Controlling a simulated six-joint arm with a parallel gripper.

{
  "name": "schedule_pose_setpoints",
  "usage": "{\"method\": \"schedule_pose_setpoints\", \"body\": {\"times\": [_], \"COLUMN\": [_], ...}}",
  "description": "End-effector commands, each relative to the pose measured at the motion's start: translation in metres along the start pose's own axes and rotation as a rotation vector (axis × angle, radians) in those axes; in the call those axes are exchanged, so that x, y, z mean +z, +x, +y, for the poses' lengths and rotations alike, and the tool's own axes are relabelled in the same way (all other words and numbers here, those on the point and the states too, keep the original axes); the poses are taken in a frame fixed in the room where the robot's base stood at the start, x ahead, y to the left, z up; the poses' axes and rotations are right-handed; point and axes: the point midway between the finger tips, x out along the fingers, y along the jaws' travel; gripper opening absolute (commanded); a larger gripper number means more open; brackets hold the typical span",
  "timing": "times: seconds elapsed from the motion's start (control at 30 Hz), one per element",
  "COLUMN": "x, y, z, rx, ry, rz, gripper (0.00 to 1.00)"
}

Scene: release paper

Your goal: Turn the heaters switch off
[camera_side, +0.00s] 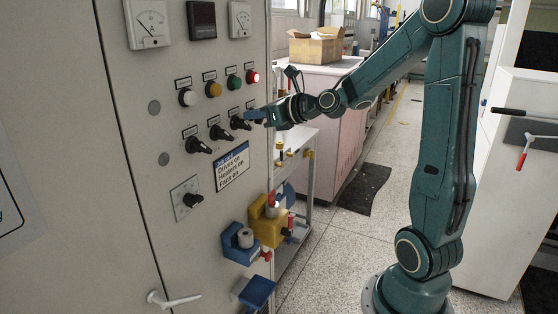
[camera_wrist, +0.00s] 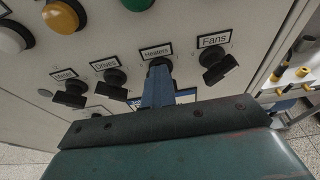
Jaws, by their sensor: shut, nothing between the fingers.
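The heaters switch (camera_wrist: 160,63) is a black rotary knob under the "Heaters" label in the wrist view, and its lower part and handle are hidden behind my fingers. In the side view it is the third black knob (camera_side: 239,123) of the row on the grey cabinet. My gripper (camera_side: 249,115) has its blue fingers shut and empty, tips close to this knob. The fingers (camera_wrist: 157,88) reach up to the knob in the wrist view; I cannot tell if they touch. The handle's angle is not clear.
The Fans knob (camera_wrist: 219,68) sits close on the right, the Drives knob (camera_wrist: 112,90) and another knob (camera_wrist: 70,98) on the left. Lamps, including a red one (camera_side: 253,77), are above. A blue-and-white sign (camera_side: 232,166) and a lower knob (camera_side: 193,199) are below.

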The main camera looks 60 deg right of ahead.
Motion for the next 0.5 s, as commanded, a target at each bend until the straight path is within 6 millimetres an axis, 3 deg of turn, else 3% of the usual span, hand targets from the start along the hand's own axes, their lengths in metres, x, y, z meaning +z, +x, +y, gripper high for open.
{"method": "schedule_pose_setpoints", "body": {"times": [0.5], "x": [0.0095], "y": [-0.0023], "z": [-0.0007], "rx": [0.0], "ry": [-0.002], "rz": [-0.004], "gripper": [0.0]}}
